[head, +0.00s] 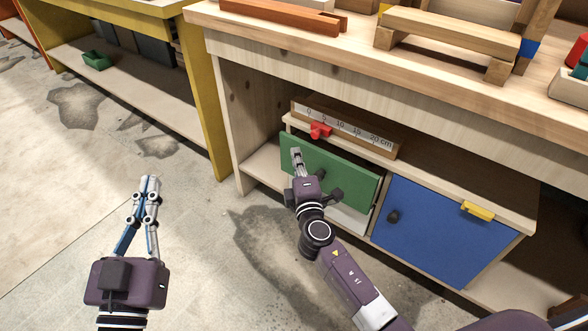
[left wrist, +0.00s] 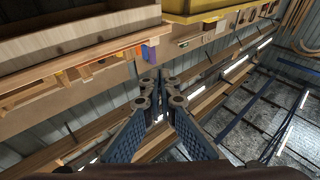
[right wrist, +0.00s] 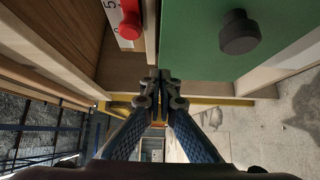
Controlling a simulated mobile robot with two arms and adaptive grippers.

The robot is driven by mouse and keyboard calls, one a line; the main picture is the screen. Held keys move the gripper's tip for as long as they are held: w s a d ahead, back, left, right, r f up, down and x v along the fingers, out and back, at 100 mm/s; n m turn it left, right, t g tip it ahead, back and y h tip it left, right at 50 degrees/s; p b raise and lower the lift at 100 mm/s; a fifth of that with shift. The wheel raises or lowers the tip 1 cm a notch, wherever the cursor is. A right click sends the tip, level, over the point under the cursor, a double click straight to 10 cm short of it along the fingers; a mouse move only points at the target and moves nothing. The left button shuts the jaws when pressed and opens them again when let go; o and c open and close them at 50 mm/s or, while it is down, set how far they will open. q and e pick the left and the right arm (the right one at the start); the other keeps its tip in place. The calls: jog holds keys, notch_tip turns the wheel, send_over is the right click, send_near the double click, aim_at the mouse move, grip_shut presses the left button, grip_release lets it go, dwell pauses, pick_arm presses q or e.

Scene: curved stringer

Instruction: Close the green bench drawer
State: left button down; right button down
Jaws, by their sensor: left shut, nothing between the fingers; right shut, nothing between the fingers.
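The green drawer front (head: 350,183) is in the low bench unit, left of the blue door. It stands slightly forward of the unit's frame at its right edge; how far out it is I cannot tell exactly. Its dark round knob shows in the right wrist view (right wrist: 239,32), where the green front (right wrist: 200,50) fills the upper right. My right gripper (head: 296,154) is shut and empty, in front of the front's upper left part; contact is unclear. It also shows in the right wrist view (right wrist: 160,76). My left gripper (head: 149,181) is shut and empty over the floor.
A ruler block (head: 345,130) and a red piece (head: 320,130) lie on the unit above the drawer. The blue door (head: 440,235) has a dark knob, with a yellow piece (head: 478,210) above. The wooden bench top (head: 330,45) overhangs. Floor at left is clear.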

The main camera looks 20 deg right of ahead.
aim_at(305, 146)
pick_arm(q)
jog(key=shift+r, duration=0.15)
pick_arm(e)
jog(key=shift+w+d, duration=0.55)
jog(key=shift+d, duration=0.2)
